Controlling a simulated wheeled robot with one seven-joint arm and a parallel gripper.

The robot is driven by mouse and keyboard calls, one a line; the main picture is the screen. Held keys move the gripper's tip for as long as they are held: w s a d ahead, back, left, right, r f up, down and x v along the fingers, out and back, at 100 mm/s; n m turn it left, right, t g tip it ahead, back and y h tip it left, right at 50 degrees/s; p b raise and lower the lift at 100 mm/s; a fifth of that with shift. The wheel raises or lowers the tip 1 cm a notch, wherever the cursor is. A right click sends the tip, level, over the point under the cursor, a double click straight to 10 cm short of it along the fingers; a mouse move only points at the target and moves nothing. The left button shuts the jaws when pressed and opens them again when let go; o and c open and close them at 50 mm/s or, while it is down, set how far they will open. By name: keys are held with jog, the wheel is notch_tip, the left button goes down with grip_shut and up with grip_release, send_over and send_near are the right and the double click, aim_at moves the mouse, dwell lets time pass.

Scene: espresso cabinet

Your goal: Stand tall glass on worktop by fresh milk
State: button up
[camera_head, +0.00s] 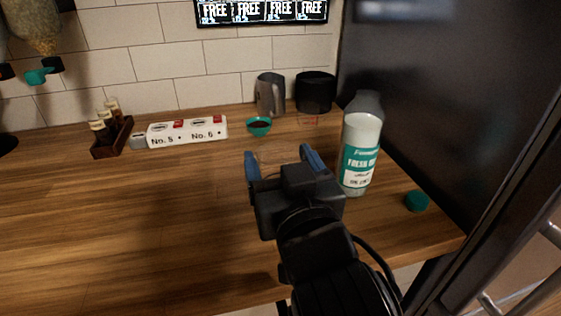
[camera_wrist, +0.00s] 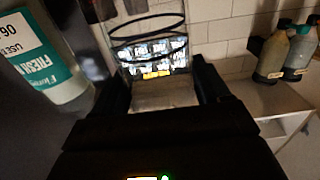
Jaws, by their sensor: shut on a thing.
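My gripper (camera_head: 281,160) is over the right part of the worktop (camera_head: 180,220), its blue fingertips either side of the clear tall glass. In the wrist view the glass (camera_wrist: 160,95) shows between the fingers, with dark rim rings at its top. In the head view it is nearly invisible, and whether its base touches the wood cannot be told. The fresh milk (camera_head: 362,140), a bottle with a white and teal label, stands upright just right of my gripper. It also shows at the left of the wrist view (camera_wrist: 62,82).
Behind are a steel jug (camera_head: 270,95), a black container (camera_head: 315,92) and a teal bowl (camera_head: 259,126). A teal cap (camera_head: 416,201) lies near the dark cabinet side (camera_head: 440,90). The left worktop is clear.

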jog(key=shift+f, duration=0.15)
jog(key=o, duration=1.6)
jog(key=shift+r, duration=0.25)
jog(key=v, duration=1.2)
